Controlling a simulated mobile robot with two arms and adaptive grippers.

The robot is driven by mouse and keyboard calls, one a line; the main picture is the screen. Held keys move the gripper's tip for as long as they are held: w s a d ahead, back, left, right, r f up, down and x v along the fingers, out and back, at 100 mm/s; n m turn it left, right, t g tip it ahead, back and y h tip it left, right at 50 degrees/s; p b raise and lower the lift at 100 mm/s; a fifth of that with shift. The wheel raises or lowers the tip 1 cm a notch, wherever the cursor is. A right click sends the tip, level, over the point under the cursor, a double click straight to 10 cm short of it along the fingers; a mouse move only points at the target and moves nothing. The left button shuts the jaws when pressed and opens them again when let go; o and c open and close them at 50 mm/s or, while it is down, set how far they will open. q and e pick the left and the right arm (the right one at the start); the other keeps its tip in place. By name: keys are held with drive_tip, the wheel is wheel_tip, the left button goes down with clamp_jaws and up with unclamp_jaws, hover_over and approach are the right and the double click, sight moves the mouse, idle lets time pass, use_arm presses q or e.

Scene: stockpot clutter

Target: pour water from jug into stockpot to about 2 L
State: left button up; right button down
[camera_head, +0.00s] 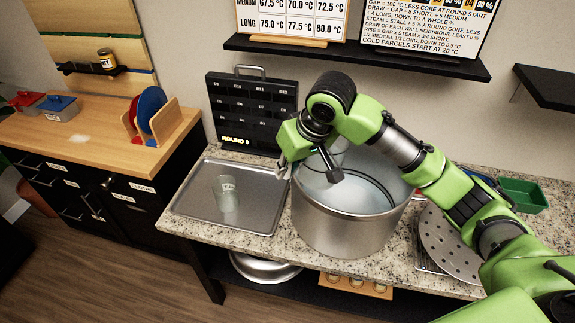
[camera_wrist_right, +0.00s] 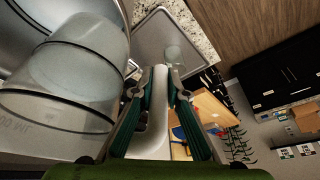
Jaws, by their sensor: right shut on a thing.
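The large steel stockpot (camera_head: 345,228) stands on the granite counter, with pale liquid visible inside. My right gripper (camera_head: 284,168) is at the pot's left rim, above it. In the right wrist view, my right gripper (camera_wrist_right: 160,78) is shut on the pale handle of a clear jug (camera_wrist_right: 75,72), which fills the left of that view. In the head view the jug is mostly hidden behind my wrist; a clear part shows over the pot. Its tilt and water level cannot be told. My left gripper is not in view.
A metal tray (camera_head: 190,211) left of the pot holds a clear labelled cup (camera_head: 228,195). A black board (camera_head: 250,108) reading "ROUND" stands behind. A perforated steel disc (camera_head: 440,240) and a green bin (camera_head: 523,194) lie to the right. A shelf (camera_head: 360,58) hangs above.

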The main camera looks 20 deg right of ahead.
drive_tip(key=shift+w+r, duration=0.1)
drive_tip(key=shift+w, duration=0.2)
drive_tip(key=shift+w+d, duration=0.1)
drive_tip(key=shift+w, duration=0.1)
drive_tip(key=shift+y, duration=0.3)
drive_tip(key=shift+s+r, duration=0.15)
drive_tip(key=shift+r, duration=0.05)
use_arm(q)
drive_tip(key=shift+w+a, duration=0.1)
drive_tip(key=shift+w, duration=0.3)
use_arm(e)
drive_tip(key=shift+r, duration=0.1)
